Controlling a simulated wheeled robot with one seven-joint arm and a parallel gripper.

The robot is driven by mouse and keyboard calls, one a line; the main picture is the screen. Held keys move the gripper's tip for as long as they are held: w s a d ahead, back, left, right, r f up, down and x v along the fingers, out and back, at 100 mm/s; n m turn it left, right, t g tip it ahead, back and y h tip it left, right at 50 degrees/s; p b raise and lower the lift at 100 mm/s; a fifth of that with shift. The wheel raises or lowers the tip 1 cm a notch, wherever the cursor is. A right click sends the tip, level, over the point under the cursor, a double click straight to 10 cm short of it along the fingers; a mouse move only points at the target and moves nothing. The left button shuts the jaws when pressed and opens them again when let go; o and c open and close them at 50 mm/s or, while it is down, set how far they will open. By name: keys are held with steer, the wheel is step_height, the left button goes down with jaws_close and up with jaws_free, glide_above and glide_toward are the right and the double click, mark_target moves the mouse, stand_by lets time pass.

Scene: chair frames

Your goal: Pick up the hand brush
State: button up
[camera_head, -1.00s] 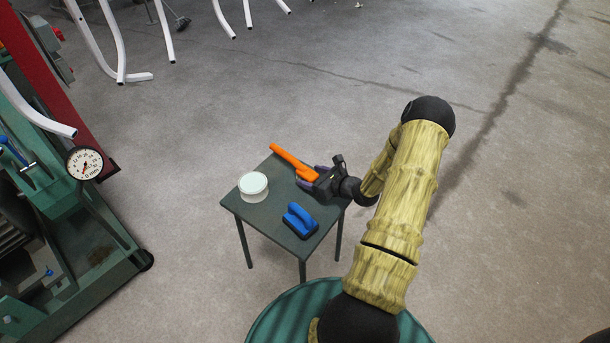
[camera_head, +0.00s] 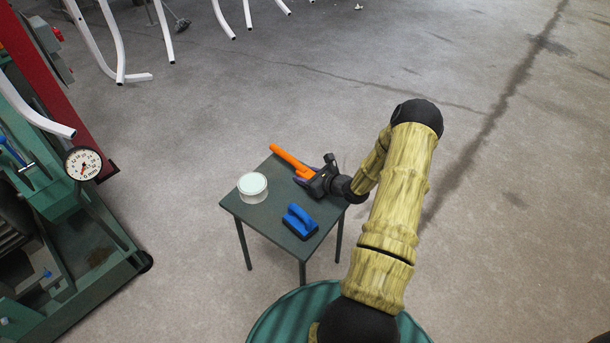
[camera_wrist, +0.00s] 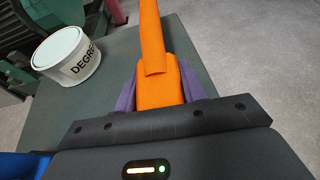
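The hand brush (camera_head: 286,158) looks to be the orange tool with a long handle, lying on the small dark green table (camera_head: 245,212) near its far edge. It also shows in the wrist view (camera_wrist: 158,85), its handle pointing away from me. My gripper (camera_head: 306,177) is low over the table at the near end of the orange tool. In the wrist view its two purple fingers (camera_wrist: 160,90) stand one on each side of the orange body, very close to it. I cannot tell whether they press on it. The tool's near end is hidden by my gripper.
A white round tub (camera_head: 253,187) with a pale lid stands at the table's left corner. A blue-handled block (camera_head: 300,221) sits at the near side. A green machine with a dial gauge (camera_head: 83,163) is at the left. White curved tubes hang at the back. The floor at right is clear.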

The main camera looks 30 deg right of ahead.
steer(key=shift+c, duration=1.4)
steer(key=shift+r, duration=0.15)
step_height(320, 180, up, 10)
steer(key=shift+f+p, duration=0.1)
steer(key=shift+p, duration=1.1)
steer(key=s+a+n+g+y, duration=0.2)
steer(key=s+a+n+y, duration=0.1)
steer(key=a, duration=0.6)
steer(key=s+a+n+g+y, duration=0.3)
steer(key=s+a, duration=0.3)
steer(key=a, duration=0.4)
steer(key=shift+s+a+r+n+y, duration=0.25)
steer(key=shift+a+r+n+y, duration=0.05)
steer(key=shift+n, duration=0.2)
